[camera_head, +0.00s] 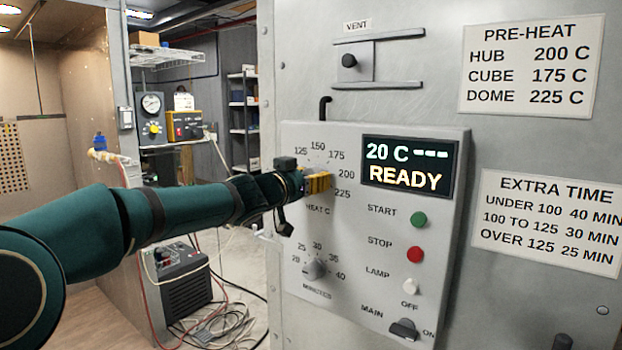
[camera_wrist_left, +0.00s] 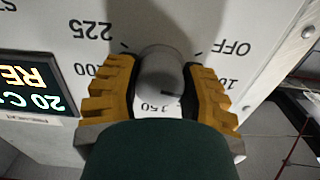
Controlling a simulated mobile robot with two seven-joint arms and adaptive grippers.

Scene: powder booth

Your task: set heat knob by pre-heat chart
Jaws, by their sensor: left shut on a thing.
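The heat knob (camera_wrist_left: 160,72) is a grey round knob on the oven's control panel (camera_head: 370,290), ringed by a scale from OFF through 225. My left gripper (camera_head: 318,182) has its yellow fingers shut on it, one on each side, and hides it in the head view. In the wrist view a short dark mark shows on the knob near the 150 side; I cannot tell its exact setting. The pre-heat chart (camera_head: 530,66) reads hub 200 C, cube 175 C, dome 225 C. The display (camera_head: 407,168) reads 20 C, dashes and READY. My right gripper is not in view.
Below the heat knob is the minutes knob (camera_head: 314,269). Start (camera_head: 419,219), stop (camera_head: 414,255) and lamp (camera_head: 411,286) buttons and the main switch (camera_head: 404,328) lie to the right. An extra time chart (camera_head: 549,222) hangs beside the panel. Cables lie on the floor.

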